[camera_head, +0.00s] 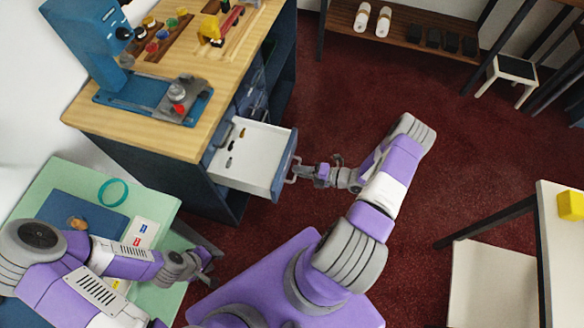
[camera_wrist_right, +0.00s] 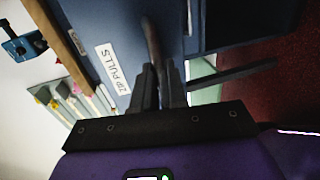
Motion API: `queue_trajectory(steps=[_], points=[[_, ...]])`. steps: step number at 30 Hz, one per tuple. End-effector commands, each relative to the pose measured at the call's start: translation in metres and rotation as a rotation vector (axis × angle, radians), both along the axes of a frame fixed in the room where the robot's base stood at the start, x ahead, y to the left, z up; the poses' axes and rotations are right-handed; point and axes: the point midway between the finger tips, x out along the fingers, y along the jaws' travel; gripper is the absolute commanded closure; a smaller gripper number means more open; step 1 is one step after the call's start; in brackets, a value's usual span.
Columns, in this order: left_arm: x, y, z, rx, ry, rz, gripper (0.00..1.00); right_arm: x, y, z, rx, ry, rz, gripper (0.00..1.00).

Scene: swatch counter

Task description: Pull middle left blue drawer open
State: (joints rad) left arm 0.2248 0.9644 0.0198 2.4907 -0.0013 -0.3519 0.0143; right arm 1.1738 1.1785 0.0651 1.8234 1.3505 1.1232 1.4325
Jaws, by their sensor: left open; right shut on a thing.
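A drawer with a blue front (camera_head: 284,168) and a white inside stands pulled out from the wooden-topped counter (camera_head: 125,128). Several small dark and tan pieces lie in it. In the right wrist view its blue front (camera_wrist_right: 85,22) carries a label reading "ZIP PULLS". My right gripper (camera_head: 302,170) is at the front of this drawer. In the right wrist view, my right gripper (camera_wrist_right: 160,82) is shut on the drawer's dark bar handle (camera_wrist_right: 152,42). My left gripper (camera_head: 210,256) is open and empty, beside the green table.
A blue press (camera_head: 90,45) and trays of small coloured items stand on the counter. The green table (camera_head: 65,180) at left holds a teal ring (camera_head: 113,192) and cards. A white table (camera_head: 560,240) stands far right.

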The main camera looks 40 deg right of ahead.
Motion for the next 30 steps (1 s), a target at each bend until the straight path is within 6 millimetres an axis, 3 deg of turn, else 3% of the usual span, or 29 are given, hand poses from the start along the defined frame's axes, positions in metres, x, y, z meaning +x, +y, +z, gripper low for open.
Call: queue_trajectory(steps=[13,14,18,30], points=[[0.0,0.0,0.0,0.0,0.0,0.0,0.57,-0.0027,-0.0024,0.0004,0.0,-0.001,0.001,1.0],[0.0,0.0,0.0,0.0,0.0,0.0,0.57,-0.0027,-0.0024,0.0004,0.0,-0.001,0.001,0.86],[0.0,0.0,0.0,0.0,0.0,0.0,0.57,-0.0027,-0.0023,0.0002,0.0,-0.001,0.0,0.65],[0.0,0.0,0.0022,0.0,0.0,0.0,0.57,-0.0109,-0.0097,0.0027,-0.002,0.0,-0.002,0.65]])
